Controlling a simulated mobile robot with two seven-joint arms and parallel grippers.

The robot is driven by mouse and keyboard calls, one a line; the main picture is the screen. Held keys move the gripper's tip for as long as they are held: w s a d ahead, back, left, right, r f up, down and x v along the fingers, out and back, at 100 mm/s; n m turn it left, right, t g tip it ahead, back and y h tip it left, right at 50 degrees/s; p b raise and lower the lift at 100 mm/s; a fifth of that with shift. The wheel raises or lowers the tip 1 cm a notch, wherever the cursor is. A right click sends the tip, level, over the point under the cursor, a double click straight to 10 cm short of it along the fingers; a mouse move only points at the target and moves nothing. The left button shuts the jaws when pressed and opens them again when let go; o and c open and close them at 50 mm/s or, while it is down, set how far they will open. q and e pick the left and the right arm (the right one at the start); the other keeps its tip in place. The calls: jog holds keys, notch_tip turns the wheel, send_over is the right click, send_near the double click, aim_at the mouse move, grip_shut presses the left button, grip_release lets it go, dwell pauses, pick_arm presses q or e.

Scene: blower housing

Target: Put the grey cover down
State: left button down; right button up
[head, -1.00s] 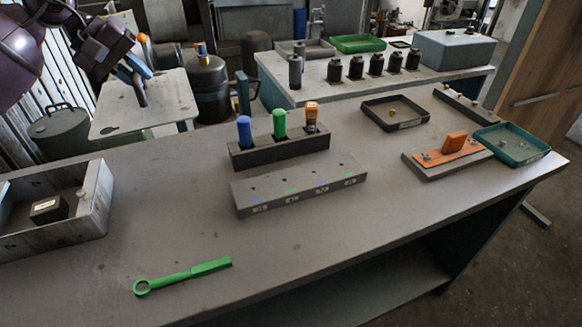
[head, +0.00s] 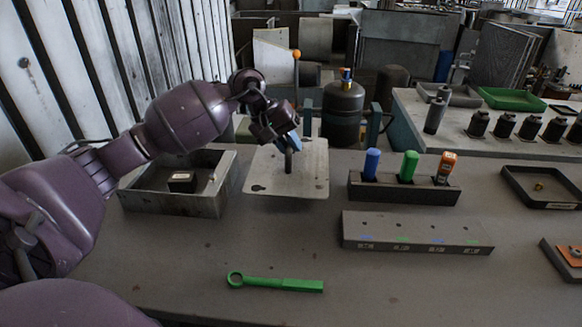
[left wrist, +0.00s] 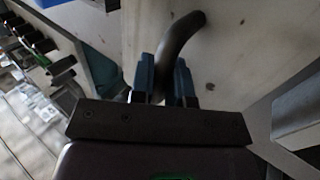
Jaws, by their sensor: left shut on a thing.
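The grey cover (head: 310,180) is a flat plate with an upright dark handle (head: 288,162), over the back of the bench beside the open grey box (head: 205,205). My left gripper (head: 288,140) is shut on the handle from above. In the left wrist view, the blue fingers (left wrist: 163,80) clasp the curved handle (left wrist: 180,38), and the pale plate (left wrist: 225,45) lies beyond. The cover looks about level. I cannot tell whether its underside touches the bench. My right gripper is in neither view.
The open box holds a small black block (head: 182,182). Right of the cover is a dark holder (head: 405,191) with blue, green and orange items. A grey strip block (head: 415,232) and green wrench (head: 275,284) lie nearer. The bench between box and strip block is clear.

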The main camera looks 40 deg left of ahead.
pick_arm(q)
notch_tip(320, 180, down, 6)
jog(key=shift+r, duration=0.1)
jog(key=shift+f, duration=0.2)
dwell(0.3)
jog(key=shift+f+b, duration=0.15)
jog(key=shift+b, duration=0.15)
jog(key=c, duration=1.1)
grip_release()
